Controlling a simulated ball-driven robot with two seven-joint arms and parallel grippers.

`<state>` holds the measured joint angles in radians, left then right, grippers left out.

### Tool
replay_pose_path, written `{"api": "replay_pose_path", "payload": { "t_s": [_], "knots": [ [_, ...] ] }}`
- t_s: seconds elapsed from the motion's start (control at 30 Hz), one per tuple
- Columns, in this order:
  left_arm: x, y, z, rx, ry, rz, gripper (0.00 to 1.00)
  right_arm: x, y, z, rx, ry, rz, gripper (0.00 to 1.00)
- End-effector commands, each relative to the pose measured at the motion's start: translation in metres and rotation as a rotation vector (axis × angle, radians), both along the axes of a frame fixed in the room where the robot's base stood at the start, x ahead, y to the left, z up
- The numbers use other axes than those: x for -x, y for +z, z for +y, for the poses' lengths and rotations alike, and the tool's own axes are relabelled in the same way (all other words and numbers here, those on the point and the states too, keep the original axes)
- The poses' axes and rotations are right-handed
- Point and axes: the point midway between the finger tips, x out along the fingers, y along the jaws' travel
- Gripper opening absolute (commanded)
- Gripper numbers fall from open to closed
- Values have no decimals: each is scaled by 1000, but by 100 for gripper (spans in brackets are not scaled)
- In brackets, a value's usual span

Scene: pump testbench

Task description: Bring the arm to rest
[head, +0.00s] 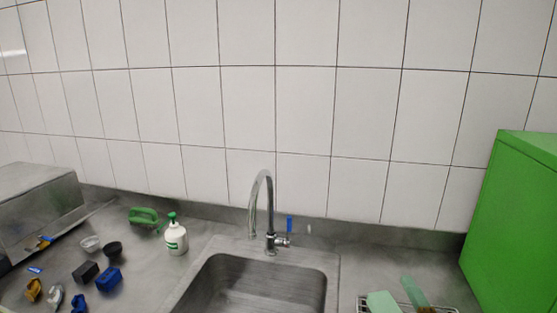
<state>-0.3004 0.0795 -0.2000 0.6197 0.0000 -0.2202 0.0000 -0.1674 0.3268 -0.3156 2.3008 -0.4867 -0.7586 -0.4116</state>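No arm and no gripper of mine shows in the head view. The view holds a metal counter (210,222) with a sink (262,283) set into it, and a curved chrome faucet (264,205) behind the sink.
A white bottle with a green cap (175,237) stands left of the sink. A green handled item (144,215), a black cup (112,249) and blue (108,279) and yellow (33,290) items lie further left. A green box (515,220) stands right, near a wire rack (450,309).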

Motion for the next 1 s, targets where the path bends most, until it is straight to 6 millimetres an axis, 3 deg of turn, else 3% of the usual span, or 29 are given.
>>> {"api": "replay_pose_path", "payload": {
  "t_s": [0.03,0.1,0.2,0.5,0.6,0.77,0.87,1.0],
  "knots": [
    [0,0,0,0,0,0,0,17,-25,-16,-89,-87,112,100],
    [0,0,0,0,0,0,0,41,-56,-35,-188,-199,250,100],
    [0,0,0,0,0,0,0,76,-91,-54,-290,-333,412,100],
    [-1,0,0,0,0,-1,0,183,-153,-84,-458,-652,773,100],
    [-2,6,0,0,0,-4,0,173,-192,-74,-478,-622,816,100],
    [-3,12,0,0,0,-6,0,174,-256,-60,-524,-601,900,100],
    [-4,16,0,0,0,-9,0,183,-300,-50,-564,-593,958,100],
    [-5,25,0,0,0,-12,0,214,-374,-38,-641,-599,1060,100]
  ]
}}
